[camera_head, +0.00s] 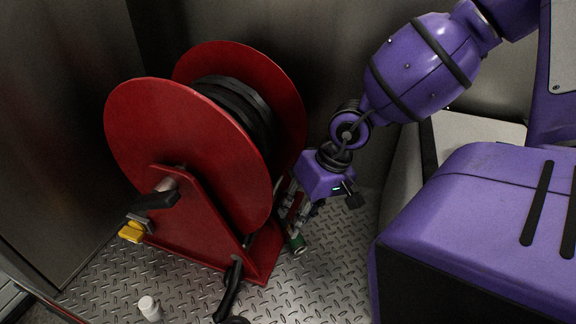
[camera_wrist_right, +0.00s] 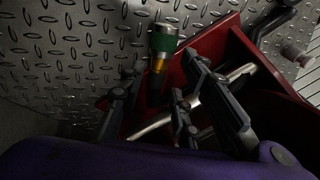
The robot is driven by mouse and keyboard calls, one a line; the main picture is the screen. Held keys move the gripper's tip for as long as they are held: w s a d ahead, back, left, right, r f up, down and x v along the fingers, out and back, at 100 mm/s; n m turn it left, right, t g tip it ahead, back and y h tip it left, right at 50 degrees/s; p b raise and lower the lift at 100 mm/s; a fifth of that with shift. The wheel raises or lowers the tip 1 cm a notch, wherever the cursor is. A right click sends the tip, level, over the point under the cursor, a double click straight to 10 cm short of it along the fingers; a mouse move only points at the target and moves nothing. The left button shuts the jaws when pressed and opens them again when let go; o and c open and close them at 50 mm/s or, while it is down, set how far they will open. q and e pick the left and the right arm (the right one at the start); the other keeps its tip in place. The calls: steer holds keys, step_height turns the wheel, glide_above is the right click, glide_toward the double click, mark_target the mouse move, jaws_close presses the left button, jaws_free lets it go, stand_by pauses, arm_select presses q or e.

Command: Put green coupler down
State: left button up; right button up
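The green coupler (camera_head: 297,243) shows just below my right gripper's fingers in the head view, beside the red base of the hose reel. In the right wrist view the coupler (camera_wrist_right: 163,40) has a green end and a yellowish section below it, over the metal floor next to the red base. My right gripper (camera_head: 293,215) points down. In the wrist view its fingers (camera_wrist_right: 165,68) stand apart, with gaps visible on both sides of the coupler. I cannot tell whether the coupler touches the floor. My left gripper is not in view.
The red hose reel (camera_head: 160,130) with black hose (camera_head: 235,105) stands close left of my right gripper. A yellow piece (camera_head: 131,231) hangs at its side. A small white fitting (camera_head: 150,308) is at the front. The diamond-plate floor (camera_head: 335,260) right of the coupler is clear.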

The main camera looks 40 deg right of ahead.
steer(key=x, duration=0.1)
steer(key=b+x, duration=0.1)
steer(key=x, duration=0.1)
steer(key=b+x, duration=0.1)
steer(key=shift+s+f, duration=0.25)
steer(key=shift+w+f, duration=0.15)
steer(key=shift+f, duration=0.05)
steer(key=shift+r, duration=0.15)
jaws_close()
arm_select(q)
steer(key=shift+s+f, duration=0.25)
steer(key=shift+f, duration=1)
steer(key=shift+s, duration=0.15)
